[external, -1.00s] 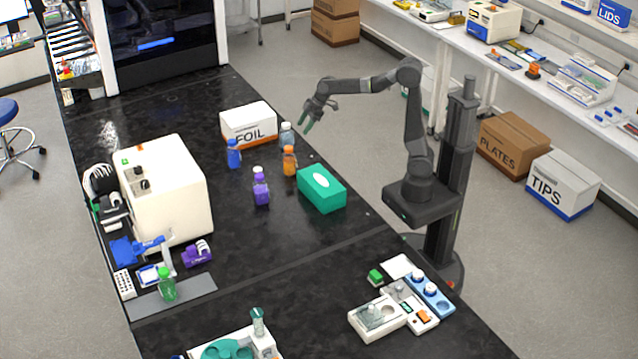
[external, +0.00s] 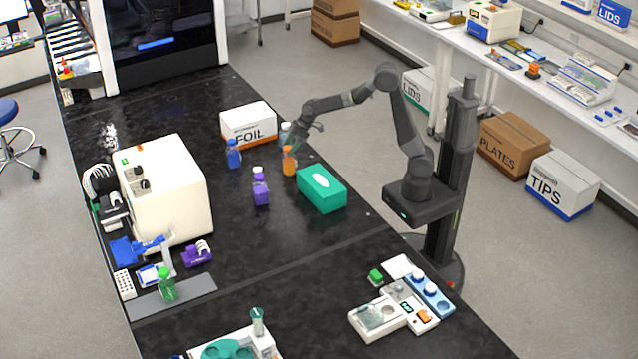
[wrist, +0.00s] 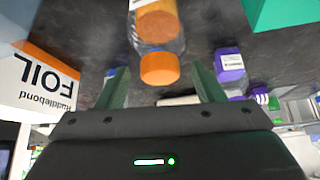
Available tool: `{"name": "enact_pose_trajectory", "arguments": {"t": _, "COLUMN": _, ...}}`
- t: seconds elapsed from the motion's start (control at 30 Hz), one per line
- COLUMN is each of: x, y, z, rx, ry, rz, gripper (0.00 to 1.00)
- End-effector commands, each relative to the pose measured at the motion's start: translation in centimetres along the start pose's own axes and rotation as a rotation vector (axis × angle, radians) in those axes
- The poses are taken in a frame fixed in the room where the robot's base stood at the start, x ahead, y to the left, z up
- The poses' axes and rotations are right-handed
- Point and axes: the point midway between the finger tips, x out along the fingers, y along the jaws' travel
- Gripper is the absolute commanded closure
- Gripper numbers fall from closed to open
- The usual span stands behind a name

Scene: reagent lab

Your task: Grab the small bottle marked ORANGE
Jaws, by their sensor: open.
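The small orange bottle (external: 289,162) stands upright on the black bench, left of the teal tissue box. In the wrist view its orange cap (wrist: 160,68) and orange label (wrist: 157,26) show at the top centre, between and beyond the fingertips. My gripper (external: 297,145) is just above and beside the bottle's top in the external view. In the wrist view my gripper (wrist: 160,72) has its two green fingers spread wide with nothing held. Any marking on the bottle is not readable.
A pale bottle (external: 285,133) stands close behind, partly hidden by my gripper. The FOIL box (external: 249,128), blue bottle (external: 233,154), purple bottle (external: 261,188) and teal box (external: 322,190) surround the spot. Bare bench lies farther front.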

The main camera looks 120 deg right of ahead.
Motion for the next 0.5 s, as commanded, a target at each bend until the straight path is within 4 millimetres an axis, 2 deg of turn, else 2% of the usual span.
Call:
{"name": "enact_pose_trajectory", "arguments": {"t": 0.17, "x": 1.8, "y": 0.0, "z": 0.0, "rx": -0.001, "ry": -0.001, "rz": 0.001, "gripper": 0.38}}
{"name": "enact_pose_trajectory", "arguments": {"t": 0.43, "x": 2.0, "y": 0.0, "z": 0.0, "rx": -0.001, "ry": 0.001, "rz": 0.002, "gripper": 0.38}}
{"name": "enact_pose_trajectory", "arguments": {"t": 0.5, "x": 2.0, "y": 0.0, "z": 0.0, "rx": -0.001, "ry": 0.001, "rz": 0.002, "gripper": 0.52}}
